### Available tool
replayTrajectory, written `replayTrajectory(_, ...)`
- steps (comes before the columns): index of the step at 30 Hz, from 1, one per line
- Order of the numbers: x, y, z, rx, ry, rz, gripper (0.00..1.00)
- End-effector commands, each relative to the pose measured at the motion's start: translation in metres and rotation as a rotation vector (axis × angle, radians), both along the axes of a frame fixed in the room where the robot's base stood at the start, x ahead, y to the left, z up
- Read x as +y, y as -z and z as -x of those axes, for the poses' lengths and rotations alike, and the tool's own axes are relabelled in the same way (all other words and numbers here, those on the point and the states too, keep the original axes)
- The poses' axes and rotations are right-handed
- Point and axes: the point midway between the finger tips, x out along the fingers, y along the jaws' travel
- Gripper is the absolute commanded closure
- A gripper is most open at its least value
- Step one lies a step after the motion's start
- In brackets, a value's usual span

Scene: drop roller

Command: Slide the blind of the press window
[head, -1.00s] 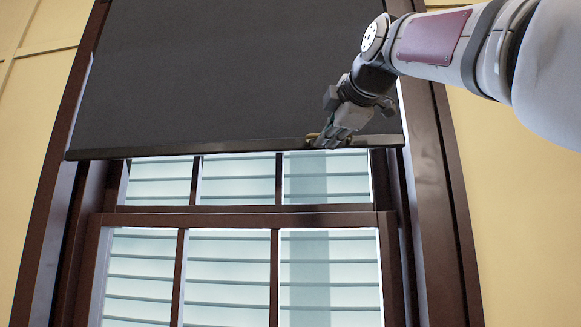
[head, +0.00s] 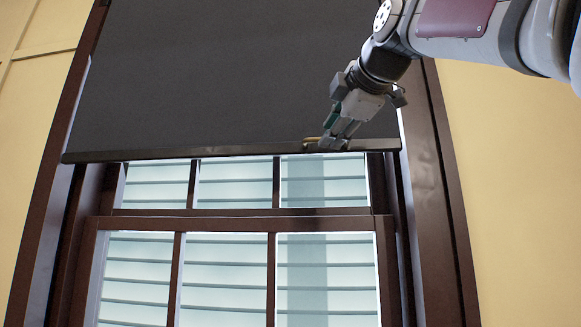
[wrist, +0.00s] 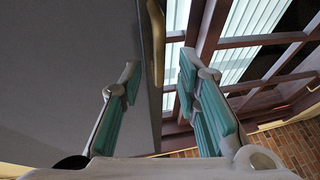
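The dark grey blind (head: 220,80) covers the upper part of the window, with its dark bottom bar (head: 180,153) above the upper row of panes. A small brass handle (head: 311,140) sits at the bar, right of its middle. My gripper (head: 330,143) is at the handle and partly hides it. In the wrist view, the two fingers of my gripper (wrist: 159,78) stand apart. The brass handle (wrist: 156,40) shows between and just beyond the fingertips. The blind (wrist: 70,70) fills the left side. I cannot tell whether a finger touches the handle.
The dark wooden window frame (head: 440,190) borders the blind on both sides. Sash bars and pale slatted panes (head: 235,185) lie below it. Plain yellow wall (head: 510,200) flanks the window. A brick surface (wrist: 295,145) shows at lower right in the wrist view.

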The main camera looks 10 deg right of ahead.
Motion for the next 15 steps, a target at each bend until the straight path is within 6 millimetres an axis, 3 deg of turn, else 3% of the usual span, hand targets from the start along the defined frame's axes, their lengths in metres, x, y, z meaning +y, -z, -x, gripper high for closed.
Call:
replayTrajectory(6, -0.003, -0.009, 0.045, -0.003, -0.002, -0.001, 0.70)
replayTrajectory(15, -0.006, -0.014, 0.076, 0.000, -0.001, 0.000, 0.70)
